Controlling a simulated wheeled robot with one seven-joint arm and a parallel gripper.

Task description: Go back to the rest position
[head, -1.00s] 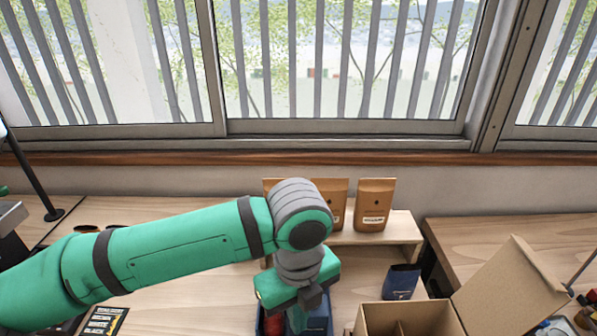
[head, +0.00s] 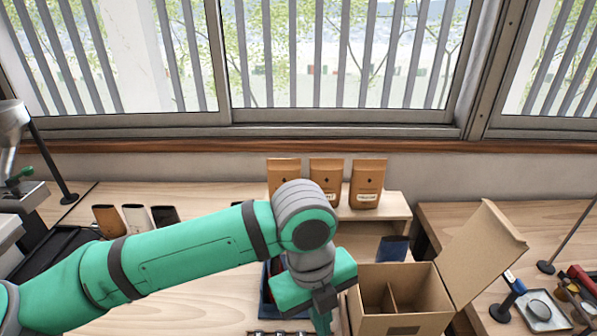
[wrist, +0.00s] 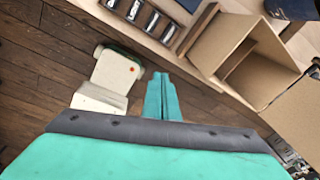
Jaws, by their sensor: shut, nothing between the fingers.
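My gripper (wrist: 161,95) shows in the wrist view with its two green fingers together and nothing between them. In the head view my gripper (head: 322,318) hangs at the lower middle, pointing down, just left of the open cardboard box (head: 405,324). The box also shows in the wrist view (wrist: 262,45), at the upper right. In the head view my wrist partly covers a blue bin (head: 266,298) behind it.
Three brown bags (head: 367,185) stand on a small wooden shelf (head: 395,205) below the window. A dark blue pouch (head: 393,248) is under it. Several bags (head: 137,217) stand at the left. A right-hand table holds a tray (head: 540,310) and tools. The box flap (head: 487,250) stands up.

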